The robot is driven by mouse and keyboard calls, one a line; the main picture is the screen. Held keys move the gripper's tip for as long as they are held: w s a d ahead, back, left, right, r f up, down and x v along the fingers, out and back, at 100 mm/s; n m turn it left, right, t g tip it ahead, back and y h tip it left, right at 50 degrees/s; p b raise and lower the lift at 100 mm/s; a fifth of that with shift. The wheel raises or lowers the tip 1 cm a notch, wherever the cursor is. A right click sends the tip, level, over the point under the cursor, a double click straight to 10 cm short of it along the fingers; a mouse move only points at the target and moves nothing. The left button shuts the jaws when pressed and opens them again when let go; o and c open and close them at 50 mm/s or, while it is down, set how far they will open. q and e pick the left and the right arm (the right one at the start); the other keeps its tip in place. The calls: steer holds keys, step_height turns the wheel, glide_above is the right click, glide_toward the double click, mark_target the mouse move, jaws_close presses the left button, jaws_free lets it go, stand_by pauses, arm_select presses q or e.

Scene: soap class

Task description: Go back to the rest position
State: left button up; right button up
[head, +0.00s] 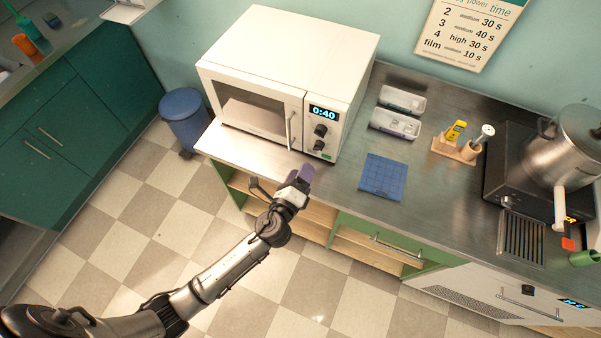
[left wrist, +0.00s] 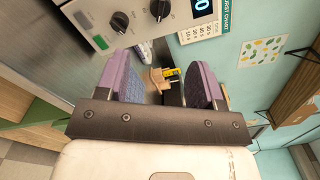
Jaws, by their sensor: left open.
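My left gripper (head: 304,173) reaches in from the lower left in the head view. It is at the counter's front edge, just in front of the microwave's lower right corner. In the left wrist view its two purple-padded fingers (left wrist: 163,85) stand apart with nothing between them. The white microwave (head: 292,80) has its door shut and its display reads 0:40. Its knobs (left wrist: 140,15) show close by at the top of the left wrist view. My right gripper is not in view.
A blue mat (head: 382,177) lies on the counter right of the gripper. Behind it are two clear-lidded cases (head: 395,122). A wooden holder (head: 456,149), a burner with a steel pot (head: 563,150) and a drain grate (head: 521,238) stand further right. A blue bin (head: 186,115) stands on the floor.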

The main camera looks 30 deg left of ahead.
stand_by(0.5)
arm_select(q)
steer(key=s+a+f+n+g+y, duration=0.1)
steer(key=a+f+n+g+y, duration=0.2)
steer(key=n, duration=0.7)
steer(key=s+a+f+n+g+h, duration=0.15)
steer(key=s+n+g, duration=0.45)
steer(key=s, duration=0.7)
steer(key=s+f+n+g+h, duration=0.1)
steer(key=s+n+g+h, duration=0.3)
steer(key=s, duration=1)
step_height(320, 180, up, 22)
steer(key=n+g+y+p, duration=0.1)
steer(key=p, duration=2.1)
steer(key=shift+s, duration=0.25)
